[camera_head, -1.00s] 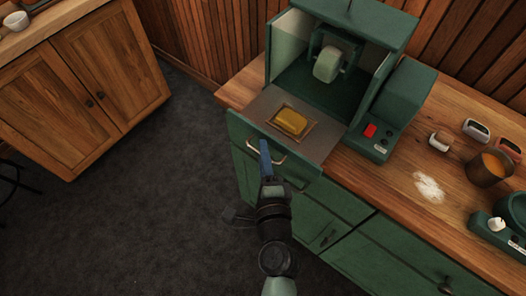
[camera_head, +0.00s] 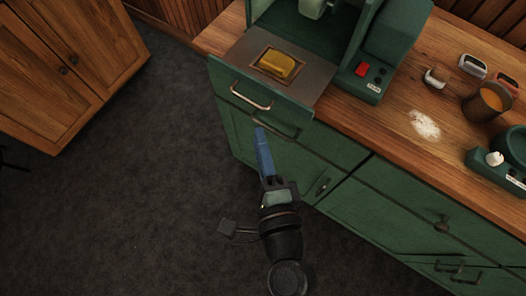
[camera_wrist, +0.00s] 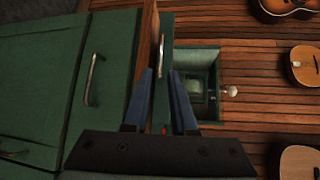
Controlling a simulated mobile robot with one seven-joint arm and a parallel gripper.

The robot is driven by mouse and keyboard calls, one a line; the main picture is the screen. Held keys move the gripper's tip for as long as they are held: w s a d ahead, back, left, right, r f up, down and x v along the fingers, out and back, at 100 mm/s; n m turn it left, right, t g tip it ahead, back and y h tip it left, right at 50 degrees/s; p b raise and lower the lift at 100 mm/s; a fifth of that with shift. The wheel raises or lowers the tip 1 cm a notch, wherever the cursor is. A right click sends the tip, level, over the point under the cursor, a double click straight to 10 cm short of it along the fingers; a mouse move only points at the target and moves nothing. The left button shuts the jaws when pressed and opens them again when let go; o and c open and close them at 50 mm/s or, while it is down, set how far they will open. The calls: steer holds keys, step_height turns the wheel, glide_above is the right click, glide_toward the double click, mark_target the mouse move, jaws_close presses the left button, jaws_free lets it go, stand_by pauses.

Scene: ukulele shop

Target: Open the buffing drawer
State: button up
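The top drawer under the buffing machine has a green front with a pale metal bar handle (camera_head: 250,95). The drawer front (camera_head: 290,108) sits below a grey plate that holds a yellow block (camera_head: 277,63). I cannot tell clearly whether the drawer sticks out at all. My gripper (camera_head: 260,132), with blue fingers, is below and in front of this handle in the head view, apart from it. In the wrist view, my gripper (camera_wrist: 160,75) has a gap between its fingers, and a bar handle (camera_wrist: 162,55) shows just beyond their tips. Nothing is held.
The green cabinet has other doors and drawers with dark handles (camera_head: 442,227) to the right. The wooden counter (camera_head: 395,130) carries a mug (camera_head: 487,102) and small items. A wooden cabinet (camera_head: 70,60) stands at the left. The dark floor (camera_head: 130,180) between is free.

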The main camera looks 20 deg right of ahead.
steer(key=shift+s+a+r+b, duration=0.15)
steer(key=shift+s+b, duration=0.15)
steer(key=shift+s, duration=0.7)
steer(key=w+a+r+n+t+y+p, duration=0.15)
steer(key=w+r+n, duration=0.25)
steer(key=r, duration=0.5)
steer(key=w+a+r+n+t+y, duration=0.15)
steer(key=w+r+n, duration=0.3)
steer(key=r, duration=0.45)
steer(key=w+a+r+n+t+y+p, duration=0.15)
steer(key=w+r+n, duration=0.3)
steer(key=r, duration=0.45)
steer(key=s+r+n+t+h, duration=0.1)
steer(key=s+r+n+t, duration=0.1)
steer(key=r, duration=0.8)
steer(key=s+a+r+n+t+h+p, duration=0.1)
steer(key=s+r+n+t, duration=0.1)
steer(key=r, duration=0.7)
steer(key=s+a+r+n+t+h, duration=0.1)
steer(key=r+n, duration=0.3)
steer(key=r, duration=0.6)
steer(key=shift+s+r+t+p, duration=0.35)
steer(key=shift+s+t+p, duration=0.1)
steer(key=shift+t, duration=0.4)
steer(key=shift+a+f, duration=0.1)
